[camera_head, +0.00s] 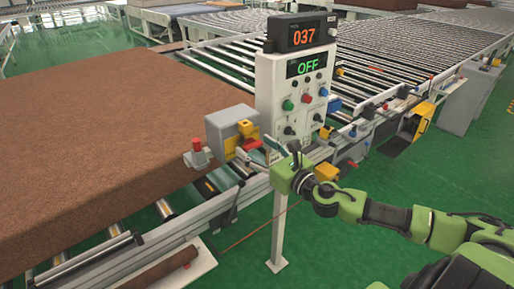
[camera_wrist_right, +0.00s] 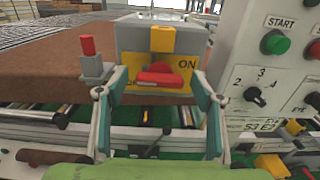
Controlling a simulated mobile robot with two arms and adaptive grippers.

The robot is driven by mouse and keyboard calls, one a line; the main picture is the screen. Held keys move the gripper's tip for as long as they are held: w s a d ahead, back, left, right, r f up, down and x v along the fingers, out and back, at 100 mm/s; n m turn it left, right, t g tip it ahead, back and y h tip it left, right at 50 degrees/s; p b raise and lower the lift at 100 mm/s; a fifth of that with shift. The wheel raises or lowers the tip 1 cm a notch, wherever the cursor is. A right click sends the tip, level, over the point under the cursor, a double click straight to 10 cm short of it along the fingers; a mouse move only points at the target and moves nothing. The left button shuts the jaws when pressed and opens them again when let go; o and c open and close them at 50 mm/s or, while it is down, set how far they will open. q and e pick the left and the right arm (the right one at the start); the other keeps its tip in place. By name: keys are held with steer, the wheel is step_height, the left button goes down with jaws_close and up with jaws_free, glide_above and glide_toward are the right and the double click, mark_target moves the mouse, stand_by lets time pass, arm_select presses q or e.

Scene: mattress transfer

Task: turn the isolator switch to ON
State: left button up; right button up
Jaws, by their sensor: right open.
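The isolator switch is a grey box (camera_head: 224,122) with a yellow plate and a red handle (camera_wrist_right: 160,79). In the right wrist view the handle lies roughly level, below a yellow block (camera_wrist_right: 162,39). The letters ON are printed to its right on the plate. My right gripper (camera_head: 259,150) is open in front of the box. In the right wrist view its two fingers stand apart, one to each side of the handle, with nothing gripped. Whether either finger touches the handle cannot be told. My left gripper is not in view.
A control panel (camera_head: 265,84) on a post stands just right of the box, with buttons, knobs and a display reading OFF. A red-topped post (camera_head: 197,150) stands left of the box. A brown mattress (camera_head: 90,150) fills the left. Roller conveyors lie behind.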

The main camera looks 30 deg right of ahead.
steer(key=c, duration=1.1)
steer(key=shift+m, duration=0.3)
steer(key=m, duration=0.3)
steer(key=shift+d, duration=0.1)
steer(key=m, duration=0.2)
steer(key=shift+r+m+p, duration=0.1)
steer(key=shift+m+p, duration=0.2)
steer(key=shift+m, duration=0.1)
steer(key=m+p, duration=0.1)
steer(key=m, duration=0.4)
steer(key=shift+d, duration=0.1)
steer(key=m+p, duration=0.2)
steer(key=m, duration=0.4)
steer(key=shift+p, duration=0.3)
steer(key=shift+f+m, duration=0.2)
steer(key=shift+m, duration=0.2)
steer(key=o, duration=1.1)
